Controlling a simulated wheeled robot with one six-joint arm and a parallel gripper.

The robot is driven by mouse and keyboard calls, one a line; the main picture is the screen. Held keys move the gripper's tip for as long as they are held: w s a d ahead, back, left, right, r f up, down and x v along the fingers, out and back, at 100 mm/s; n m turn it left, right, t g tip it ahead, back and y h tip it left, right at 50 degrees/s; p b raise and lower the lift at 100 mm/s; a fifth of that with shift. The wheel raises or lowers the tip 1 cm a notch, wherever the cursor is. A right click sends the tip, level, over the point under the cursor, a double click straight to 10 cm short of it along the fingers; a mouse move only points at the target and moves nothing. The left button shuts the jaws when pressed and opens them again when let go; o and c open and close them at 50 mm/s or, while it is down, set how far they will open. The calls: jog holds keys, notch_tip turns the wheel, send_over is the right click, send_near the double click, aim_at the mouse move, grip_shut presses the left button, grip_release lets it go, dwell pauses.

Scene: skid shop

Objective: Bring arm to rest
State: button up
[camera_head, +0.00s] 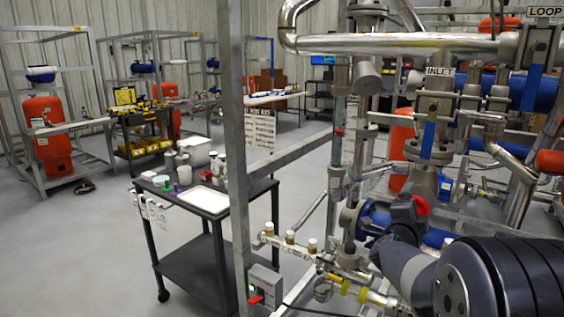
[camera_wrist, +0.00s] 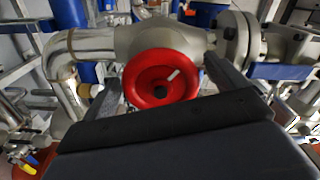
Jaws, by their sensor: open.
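My arm comes in from the lower right of the head view, reaching into the pipework. My gripper (camera_wrist: 160,72) is open, with one finger on each side of a red round handwheel (camera_wrist: 161,78) in the wrist view. The wheel sits on a silver valve body (camera_wrist: 165,38) beyond the fingers and has a pale mark on its face. Nothing is seen gripped; I cannot tell whether a finger touches the wheel. In the head view a bit of red (camera_head: 421,204) shows beside the dark end of my arm, and the fingers are hidden there.
Pipes and flanges crowd around my gripper. A grey steel upright (camera_head: 234,150) stands left of the arm. A black cart (camera_head: 197,268) with a white tray (camera_head: 205,199) and bottles stands beyond it.

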jog(key=shift+w+d, duration=0.25)
jog(key=shift+a, duration=0.1)
